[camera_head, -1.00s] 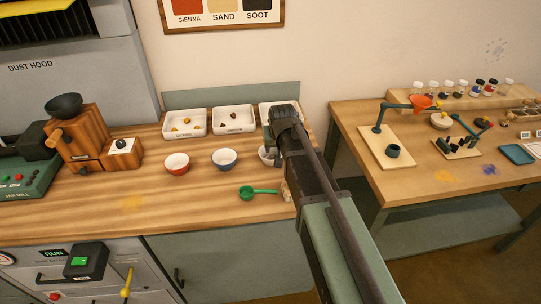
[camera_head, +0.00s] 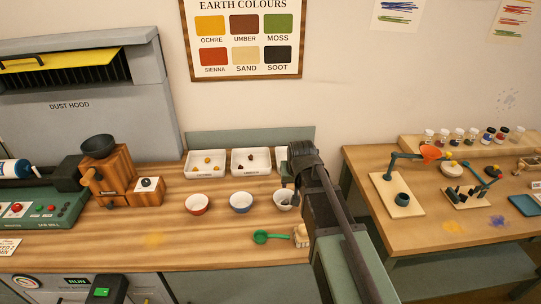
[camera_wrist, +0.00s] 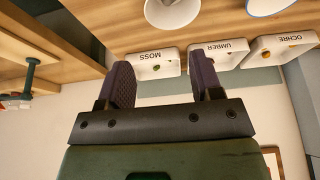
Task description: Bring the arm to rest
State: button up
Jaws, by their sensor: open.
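My gripper (camera_wrist: 165,85) is open and empty in the wrist view, its two dark fingers standing apart with nothing between them but the distant moss tray (camera_wrist: 152,66). In the head view my arm reaches up from the lower right, and its dark wrist (camera_head: 304,160) covers the right end of the wooden bench. The fingertips are hidden in that view. The gripper seems raised above the bench, though its exact height is hard to tell.
White trays of lumps (camera_head: 205,172) line the bench back. A green scoop (camera_head: 272,237) and a brush (camera_head: 301,236) lie near my arm. A second table (camera_head: 420,232) stands right.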

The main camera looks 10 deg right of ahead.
jog(key=s+f+g, duration=0.1)
jog(key=s+g, duration=0.3)
jog(key=s, duration=1.5)
jog(key=shift+d+n, duration=0.2)
jog(key=shift+n, duration=0.1)
jog(key=shift+f, duration=0.1)
dwell(1.3)
